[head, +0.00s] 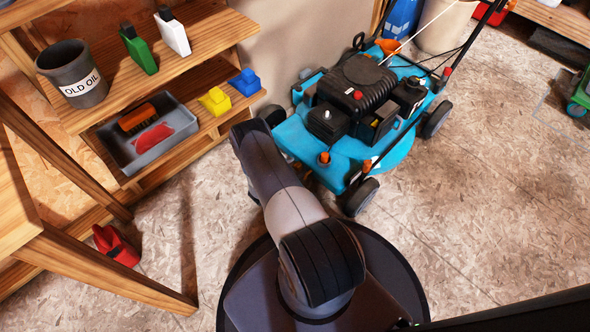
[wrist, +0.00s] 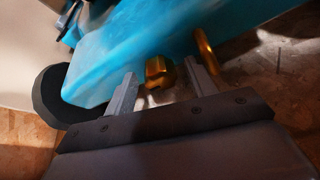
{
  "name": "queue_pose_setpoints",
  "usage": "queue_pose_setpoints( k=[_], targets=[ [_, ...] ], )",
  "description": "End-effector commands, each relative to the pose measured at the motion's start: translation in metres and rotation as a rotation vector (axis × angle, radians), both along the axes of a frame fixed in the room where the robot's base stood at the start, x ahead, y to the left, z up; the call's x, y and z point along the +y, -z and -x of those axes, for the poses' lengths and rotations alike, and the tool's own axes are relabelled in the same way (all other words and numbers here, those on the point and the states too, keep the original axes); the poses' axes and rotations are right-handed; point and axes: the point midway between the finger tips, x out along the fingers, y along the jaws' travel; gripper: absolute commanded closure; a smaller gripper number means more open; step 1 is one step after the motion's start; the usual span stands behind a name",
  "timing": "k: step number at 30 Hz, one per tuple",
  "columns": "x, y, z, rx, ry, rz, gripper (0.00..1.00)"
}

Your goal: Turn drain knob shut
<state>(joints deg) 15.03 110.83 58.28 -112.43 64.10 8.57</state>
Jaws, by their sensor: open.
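The blue mower (head: 345,125) stands on the floor in front of me, and its blue underside edge fills the upper part of the wrist view (wrist: 150,50). A brass-coloured knob (wrist: 159,72) sits under that edge, probably the drain knob. My gripper (wrist: 162,83) is open, with one grey finger on each side of the knob in the picture. I cannot tell whether either finger touches it. A brass rod (wrist: 204,48) shows just right of the knob, close to the right finger. In the head view my arm hides the gripper and the knob.
A black wheel (wrist: 62,97) is left of the gripper. A wooden shelf (head: 215,35) at the left holds the OLD OIL can (head: 72,75), bottles and a grey tray (head: 118,150). A red object (head: 116,246) lies on the floor. The floor at right is mostly clear.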

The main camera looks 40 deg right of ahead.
Motion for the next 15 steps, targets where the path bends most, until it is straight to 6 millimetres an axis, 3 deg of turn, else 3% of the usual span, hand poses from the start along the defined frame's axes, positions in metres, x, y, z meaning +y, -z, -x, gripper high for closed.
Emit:
queue_pose_setpoints(
  k=[9, 15],
  targets=[
    [-0.0022, 0.0006, -0.0007, 0.0, -0.001, 0.0, 0.48],
    [-0.002, 0.0007, -0.0006, 0.0, -0.001, 0.0, 0.64]
  ],
)
